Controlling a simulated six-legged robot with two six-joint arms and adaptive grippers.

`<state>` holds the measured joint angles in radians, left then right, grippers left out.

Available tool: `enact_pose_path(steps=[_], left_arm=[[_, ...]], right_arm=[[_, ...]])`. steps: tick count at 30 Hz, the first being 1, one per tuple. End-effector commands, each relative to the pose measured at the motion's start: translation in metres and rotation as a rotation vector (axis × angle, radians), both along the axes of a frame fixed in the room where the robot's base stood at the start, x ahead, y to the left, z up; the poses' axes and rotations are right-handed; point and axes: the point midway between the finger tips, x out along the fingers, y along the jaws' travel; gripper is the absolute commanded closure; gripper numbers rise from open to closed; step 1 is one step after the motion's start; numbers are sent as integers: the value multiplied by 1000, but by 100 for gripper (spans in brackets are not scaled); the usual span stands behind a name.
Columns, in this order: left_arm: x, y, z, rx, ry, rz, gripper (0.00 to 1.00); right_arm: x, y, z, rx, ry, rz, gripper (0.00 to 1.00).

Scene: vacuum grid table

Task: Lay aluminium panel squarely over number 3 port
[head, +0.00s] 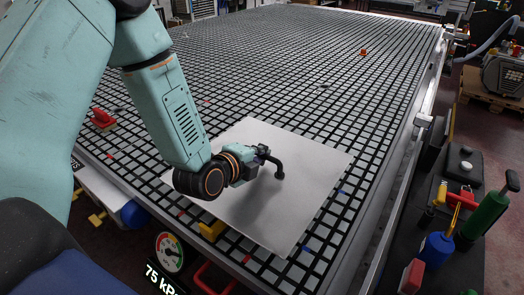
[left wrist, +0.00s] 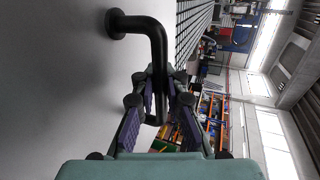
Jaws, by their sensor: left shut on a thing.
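The aluminium panel (head: 300,190) is a pale square plate lying over the near part of the grid table, roughly level. I cannot tell whether it touches the grid or hangs just above it. A black bent handle (head: 279,168) stands on its face. My left gripper (head: 262,156) is shut on this handle. In the left wrist view the handle (left wrist: 157,45) runs down between the purple finger pads of the gripper (left wrist: 158,105), with the panel face (left wrist: 50,80) at left. No number 3 marking shows, and the grid under the panel is hidden. My right gripper is out of view.
The black grid table (head: 290,60) is mostly clear beyond the panel. A yellow piece (head: 211,231) sits at the panel's near edge. A gauge (head: 169,252) hangs at the table's front. A bench with a green bottle (head: 485,215) and a blue can (head: 436,248) stands at right.

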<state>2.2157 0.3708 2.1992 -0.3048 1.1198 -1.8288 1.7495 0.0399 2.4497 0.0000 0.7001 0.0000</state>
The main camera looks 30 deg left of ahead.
Motion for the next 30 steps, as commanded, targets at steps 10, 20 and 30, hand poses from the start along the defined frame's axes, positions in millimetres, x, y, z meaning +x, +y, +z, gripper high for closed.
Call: enact_pose_path(steps=[10, 20, 30], left_arm=[[2, 0, -29, -1, -8, 1, 100], [2, 0, -39, -1, -8, 1, 100], [2, 0, -38, -1, -8, 1, 100]], right_arm=[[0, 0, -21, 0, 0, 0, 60], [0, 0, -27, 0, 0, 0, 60], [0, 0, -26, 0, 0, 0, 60]])
